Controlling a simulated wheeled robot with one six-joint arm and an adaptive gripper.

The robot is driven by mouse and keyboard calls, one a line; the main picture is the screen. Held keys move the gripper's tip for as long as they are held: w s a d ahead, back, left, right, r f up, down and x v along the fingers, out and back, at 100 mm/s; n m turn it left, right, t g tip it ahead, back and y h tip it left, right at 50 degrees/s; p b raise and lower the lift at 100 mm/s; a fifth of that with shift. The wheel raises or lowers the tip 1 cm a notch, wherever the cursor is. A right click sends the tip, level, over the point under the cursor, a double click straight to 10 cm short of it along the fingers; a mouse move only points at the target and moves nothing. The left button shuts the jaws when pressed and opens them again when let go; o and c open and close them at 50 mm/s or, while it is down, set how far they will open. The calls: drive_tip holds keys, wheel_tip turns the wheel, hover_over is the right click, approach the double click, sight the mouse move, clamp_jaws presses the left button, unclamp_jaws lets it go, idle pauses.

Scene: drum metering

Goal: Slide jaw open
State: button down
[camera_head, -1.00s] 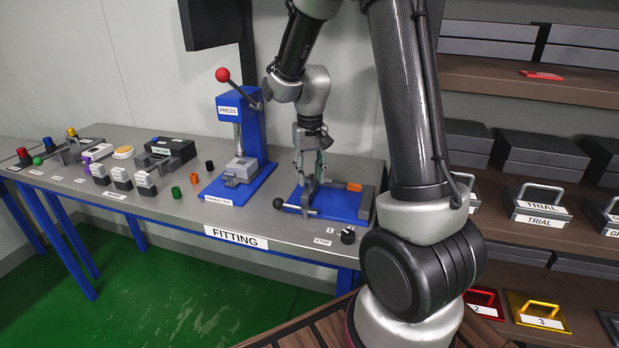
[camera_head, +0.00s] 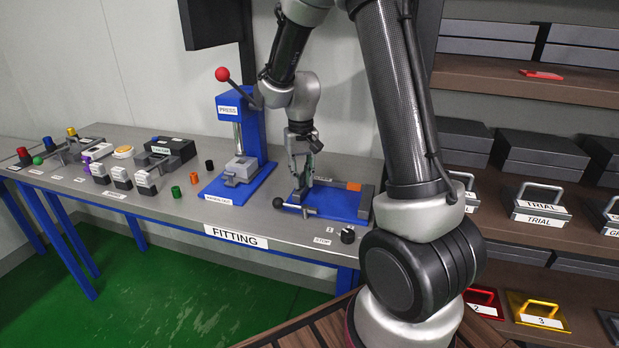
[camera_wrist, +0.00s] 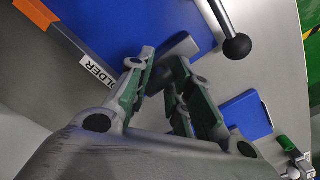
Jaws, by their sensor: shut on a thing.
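The vise-like fixture has a blue base (camera_head: 337,204) on the front right of the fitting table. A rod with a black ball knob (camera_head: 279,203) sits at its front left. My gripper (camera_head: 300,184) points down at the left side of the base. In the wrist view my gripper (camera_wrist: 165,64) has its fingers closed in on a grey jaw piece (camera_wrist: 181,47), mostly hidden by the fingers. The black knob (camera_wrist: 237,47) shows beyond, apart from the fingers.
A blue press (camera_head: 239,130) with a red-knobbed lever (camera_head: 222,74) stands just left of my gripper. A black knob (camera_head: 347,236) is on the table's front right. Shelves stand at the right.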

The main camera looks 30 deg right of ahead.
drive_tip(key=shift+w+a+r, duration=0.1)
drive_tip(key=shift+w+a, duration=1.15)
drive_tip(key=shift+w, duration=0.1)
drive_tip(key=c, duration=1.4)
unclamp_jaws()
drive_tip(key=shift+a, duration=0.1)
wheel_tip(320, 180, up, 12)
drive_tip(key=shift+f, duration=0.1)
